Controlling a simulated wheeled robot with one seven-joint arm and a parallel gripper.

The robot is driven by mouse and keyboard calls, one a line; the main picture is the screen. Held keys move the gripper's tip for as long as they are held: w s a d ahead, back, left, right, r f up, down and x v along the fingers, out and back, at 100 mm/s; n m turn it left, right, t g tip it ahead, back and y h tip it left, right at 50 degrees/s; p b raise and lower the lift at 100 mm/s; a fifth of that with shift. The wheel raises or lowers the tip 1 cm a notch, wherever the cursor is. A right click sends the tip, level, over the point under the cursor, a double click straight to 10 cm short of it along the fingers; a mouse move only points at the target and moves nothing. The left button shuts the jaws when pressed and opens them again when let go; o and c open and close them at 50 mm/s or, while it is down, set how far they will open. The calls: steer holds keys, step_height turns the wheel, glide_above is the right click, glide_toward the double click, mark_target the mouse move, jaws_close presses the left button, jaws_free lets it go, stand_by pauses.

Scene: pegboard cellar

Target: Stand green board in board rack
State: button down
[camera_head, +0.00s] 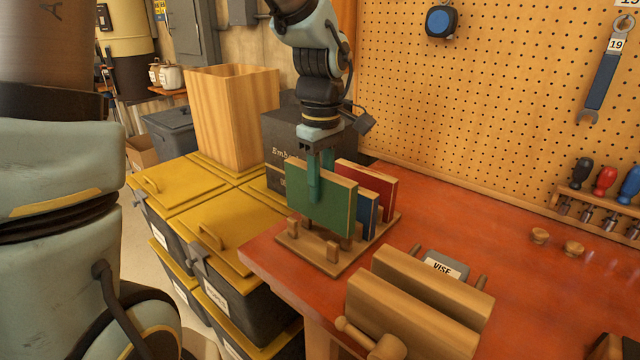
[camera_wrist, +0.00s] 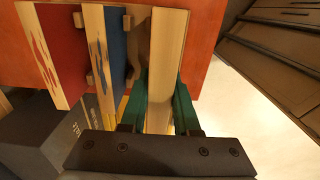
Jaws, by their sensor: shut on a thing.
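The green board (camera_head: 332,206) is upright, with its lower edge at or just above the wooden board rack (camera_head: 322,266) on the red bench. My gripper (camera_head: 314,178) is shut on the green board from above. In the wrist view the board's pale edge (camera_wrist: 168,60) lies between my green fingers (camera_wrist: 166,108). A blue board (camera_head: 367,214) and a red board (camera_head: 376,182) stand in the rack behind it. They also show as a blue board (camera_wrist: 114,50) and a red board (camera_wrist: 62,45) in the wrist view. I cannot tell whether the green board touches the rack.
A wooden vise (camera_head: 420,300) stands on the bench in front of the rack. Yellow-lidded bins (camera_head: 215,225) and a tall wooden box (camera_head: 232,115) are to the left. A dark box (camera_head: 285,135) is behind my gripper. The bench's right part is mostly clear.

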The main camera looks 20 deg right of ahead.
mark_target(321, 210)
steer(key=shift+f, duration=0.1)
stand_by(0.3)
steer(key=shift+f+b, duration=1.2)
steer(key=shift+f, duration=0.25)
steer(key=shift+f, duration=0.1)
steer(key=shift+f+b, duration=1)
steer(key=shift+f, duration=0.3)
steer(key=c, duration=0.6)
jaws_free()
steer(key=shift+o, duration=0.2)
steer(key=shift+r, duration=0.1)
